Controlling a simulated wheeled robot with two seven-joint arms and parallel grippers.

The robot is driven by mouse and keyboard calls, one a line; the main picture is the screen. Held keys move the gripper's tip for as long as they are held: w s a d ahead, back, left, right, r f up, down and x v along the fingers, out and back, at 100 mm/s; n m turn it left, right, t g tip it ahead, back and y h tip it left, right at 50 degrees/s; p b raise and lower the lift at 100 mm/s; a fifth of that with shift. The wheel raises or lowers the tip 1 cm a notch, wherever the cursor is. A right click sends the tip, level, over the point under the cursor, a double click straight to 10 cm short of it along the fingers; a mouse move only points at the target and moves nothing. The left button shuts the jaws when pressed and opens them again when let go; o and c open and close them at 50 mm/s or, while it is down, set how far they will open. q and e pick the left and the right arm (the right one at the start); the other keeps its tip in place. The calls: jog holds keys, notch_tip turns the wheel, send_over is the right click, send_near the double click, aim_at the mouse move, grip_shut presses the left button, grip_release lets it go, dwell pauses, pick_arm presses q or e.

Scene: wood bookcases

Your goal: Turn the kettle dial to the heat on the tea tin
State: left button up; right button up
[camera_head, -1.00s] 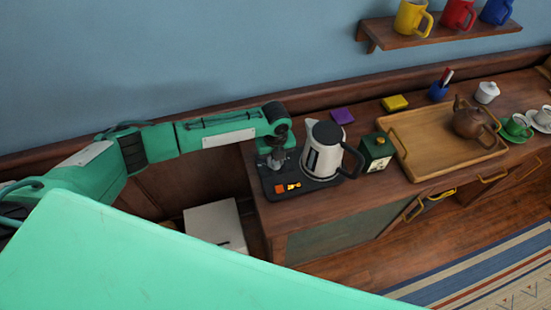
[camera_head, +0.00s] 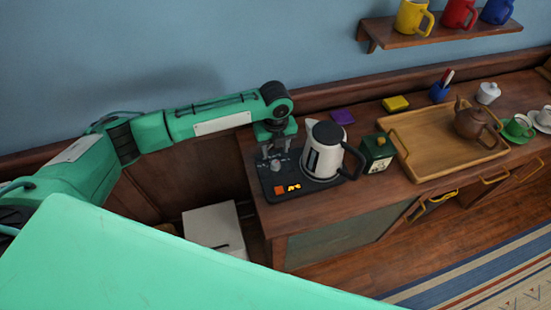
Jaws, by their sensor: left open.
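The white and black kettle (camera_head: 324,155) stands on its dark base (camera_head: 315,184) near the left end of the counter. A small grey dial (camera_head: 275,166) sits on the base, left of the kettle. The base's front shows an orange patch and a glowing display (camera_head: 294,188), too small to read. My left gripper (camera_head: 276,153) is open, pointing down just above the dial, with its fingers apart and nothing held. The green tea tin (camera_head: 378,147) stands right of the kettle. It has a pale label, too small to read. My right gripper is out of view.
A wooden tray (camera_head: 424,167) with a brown teapot (camera_head: 474,122) lies right of the tin. Purple (camera_head: 343,117) and yellow (camera_head: 396,103) items lie behind. Mugs stand on a wall shelf (camera_head: 450,35). A white box (camera_head: 213,228) sits below, left of the counter.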

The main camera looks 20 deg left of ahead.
aim_at(276, 163)
pick_arm(q)
notch_tip(276, 163, up, 8)
jog(key=b, duration=0.1)
jog(key=shift+f, duration=0.15)
dwell(0.4)
